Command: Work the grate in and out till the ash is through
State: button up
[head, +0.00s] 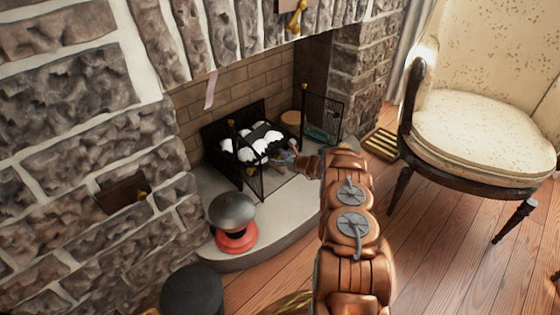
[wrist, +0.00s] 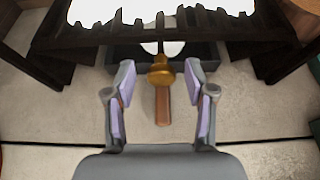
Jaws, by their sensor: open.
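The dark fire grate (wrist: 75,38) spans the top of the wrist view, with white lumps (wrist: 120,10) in it. In the head view the black grate (head: 222,128) stands in the fireplace, heaped with white lumps (head: 262,133). A brass knob (wrist: 161,71) with a reddish-brown rod (wrist: 162,106) sticks out below the grate's middle, in front of a dark box-like part (wrist: 206,54). My gripper (wrist: 160,76) is open, its fingers on either side of the knob, with visible gaps. In the head view my gripper (head: 285,158) is small at the grate's front right.
A red-based pot with a grey dome lid (head: 233,212) stands on the pale hearth (head: 283,205). Black mesh screen panels (head: 322,112) stand by the grate. A cream chair (head: 470,125) is at right. The wood floor (head: 430,255) before it is clear.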

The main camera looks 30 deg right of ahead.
grip_shut()
dwell(0.5)
